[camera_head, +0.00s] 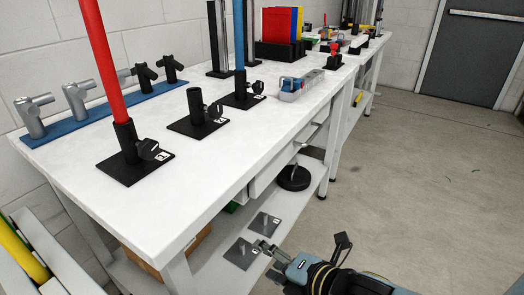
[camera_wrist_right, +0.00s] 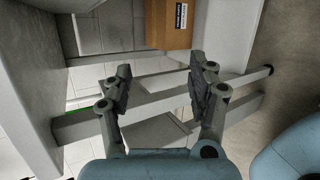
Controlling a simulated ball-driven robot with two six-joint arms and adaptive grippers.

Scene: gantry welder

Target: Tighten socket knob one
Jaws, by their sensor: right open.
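A socket on a black plate (camera_head: 135,168) stands near the left front of the white table, holding an upright red tube (camera_head: 100,55). A black knob (camera_head: 148,149) sticks out from its side. Its small label is too blurred to read surely. A middle socket (camera_head: 198,110) is empty, and a third socket (camera_head: 240,90) holds a blue tube (camera_head: 239,35). Each has a side knob. My right gripper (camera_head: 268,252) is low beside the table's lower shelf, well apart from the knobs. In the right wrist view its fingers (camera_wrist_right: 162,88) are spread and empty. My left gripper is not visible.
The table top (camera_head: 95,200) is clear along its front. Grey clamps on a blue rail (camera_head: 85,116) stand at the back. The lower shelf holds small plates (camera_head: 241,252) and a black disc (camera_head: 293,178). A cardboard box (camera_wrist_right: 169,25) and frame bars (camera_wrist_right: 150,106) lie beyond the fingers.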

